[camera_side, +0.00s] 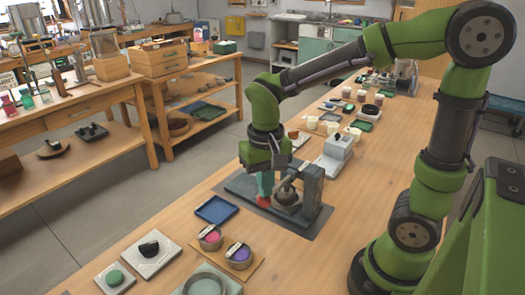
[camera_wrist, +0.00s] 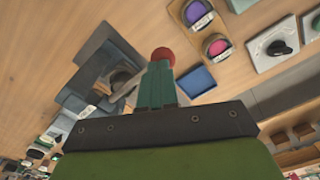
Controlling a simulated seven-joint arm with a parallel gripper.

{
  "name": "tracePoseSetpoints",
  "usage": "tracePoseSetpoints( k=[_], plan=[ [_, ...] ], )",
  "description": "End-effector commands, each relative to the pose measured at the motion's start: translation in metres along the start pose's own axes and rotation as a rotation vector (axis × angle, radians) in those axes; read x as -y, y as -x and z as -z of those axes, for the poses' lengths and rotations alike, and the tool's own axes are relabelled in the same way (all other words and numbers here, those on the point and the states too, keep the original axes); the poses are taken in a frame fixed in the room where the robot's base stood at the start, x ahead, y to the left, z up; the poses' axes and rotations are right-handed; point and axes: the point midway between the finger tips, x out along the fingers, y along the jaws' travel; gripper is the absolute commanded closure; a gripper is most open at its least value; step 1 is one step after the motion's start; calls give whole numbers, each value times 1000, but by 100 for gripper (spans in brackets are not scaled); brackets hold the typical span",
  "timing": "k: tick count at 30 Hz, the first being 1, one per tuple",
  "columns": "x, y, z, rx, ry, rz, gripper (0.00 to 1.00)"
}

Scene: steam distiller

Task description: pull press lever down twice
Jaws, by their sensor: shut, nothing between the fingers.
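The press (camera_side: 311,187) is a grey upright block on a dark flat base (camera_side: 237,189), with a rounded dark metal part (camera_side: 287,193) in front of it. A red ball knob (camera_side: 263,201), apparently the end of the press lever, sits low over the base. My gripper (camera_side: 266,194) points down with its teal fingers closed together, right at the knob. In the wrist view the closed fingertips (camera_wrist: 158,66) overlap the lower edge of the red knob (camera_wrist: 162,54), and the grey press (camera_wrist: 90,75) is to the left. The lever's bar is mostly hidden; contact is not certain.
A blue tray (camera_side: 216,210) lies near the base. Pink (camera_side: 210,237) and purple (camera_side: 239,255) filled pots stand closer to the camera. A white-grey device (camera_side: 337,153) and several small cups stand behind the press. Bare wooden table lies to the right.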

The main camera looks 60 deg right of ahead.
Motion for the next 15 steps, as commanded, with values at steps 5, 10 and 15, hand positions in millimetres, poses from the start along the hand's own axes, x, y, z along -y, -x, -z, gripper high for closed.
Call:
tracePoseSetpoints(
  k=[5, 10, 15],
  plan=[
    [0, -4, 0, 2, 0, -2, 100],
    [0, -4, 0, 2, 0, -2, 100],
    [0, 0, 0, 0, 0, -1, 100]
  ],
)
